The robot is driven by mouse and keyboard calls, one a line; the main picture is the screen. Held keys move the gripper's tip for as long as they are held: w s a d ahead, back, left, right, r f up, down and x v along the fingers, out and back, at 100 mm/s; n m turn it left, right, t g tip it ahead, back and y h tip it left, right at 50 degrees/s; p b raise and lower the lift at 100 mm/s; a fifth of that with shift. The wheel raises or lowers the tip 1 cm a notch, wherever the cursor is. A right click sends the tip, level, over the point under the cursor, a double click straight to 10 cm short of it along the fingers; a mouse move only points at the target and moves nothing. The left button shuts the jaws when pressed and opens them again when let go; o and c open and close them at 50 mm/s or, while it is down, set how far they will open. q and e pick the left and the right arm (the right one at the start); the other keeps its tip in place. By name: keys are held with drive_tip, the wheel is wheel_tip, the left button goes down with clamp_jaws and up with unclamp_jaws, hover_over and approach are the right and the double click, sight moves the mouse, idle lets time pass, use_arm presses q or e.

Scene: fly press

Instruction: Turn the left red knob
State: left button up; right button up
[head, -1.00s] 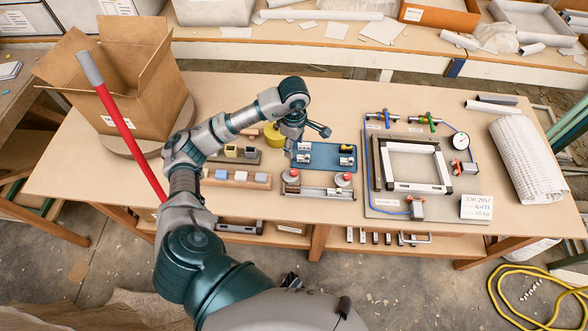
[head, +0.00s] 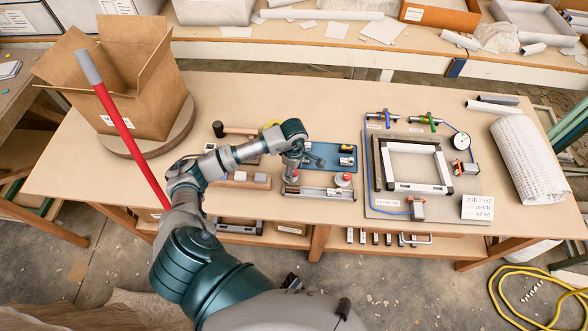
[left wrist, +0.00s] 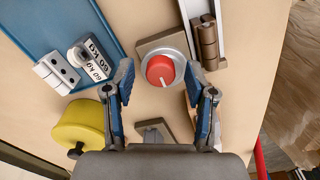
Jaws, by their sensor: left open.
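The left red knob (left wrist: 160,70) shows in the left wrist view as a round red cap with a white mark, in a grey ring on a square brownish plate. My left gripper (head: 291,173) is open above that knob; the wrist view shows a blue-padded finger to either side of it, with gaps. I cannot tell how high the fingertips are above it. In the head view my gripper hides most of this knob. The right red knob (head: 343,179) stands clear at the other end of the grey rail fixture (head: 318,193). My right gripper is not in view.
A blue tray (head: 345,169) with metal weights lies just behind the knobs. A yellow cylinder (left wrist: 77,125) stands close to my gripper. A framed fixture (head: 413,186) with hoses and a gauge is to the right. A cardboard box (head: 150,100) and a red pole (head: 122,130) are left.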

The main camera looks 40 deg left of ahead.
use_arm(q)
clamp_jaws()
